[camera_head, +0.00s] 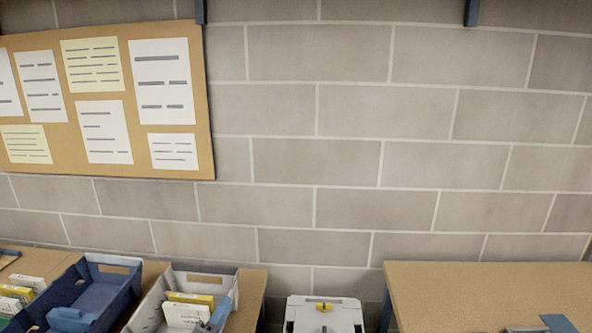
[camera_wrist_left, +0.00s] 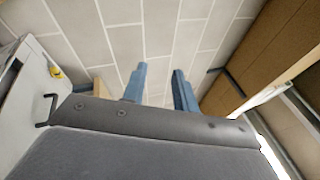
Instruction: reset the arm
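My left gripper (camera_wrist_left: 157,85) shows in the left wrist view as two blue fingers reaching out past a dark grey body. The fingers stand apart with a clear gap, and only wall shows between them. Nothing is held. In the head view, blue pieces show at the bottom edge by the crates; I cannot tell for sure whether any is a finger of mine. I cannot make out my right gripper in either view.
A blue crate (camera_head: 103,270) and a grey crate (camera_head: 160,290) with small boxes stand at the lower left. A white unit with a yellow part (camera_head: 323,307) stands between them and a mostly bare wooden table (camera_head: 470,285). A block wall (camera_head: 330,160) closes the back.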

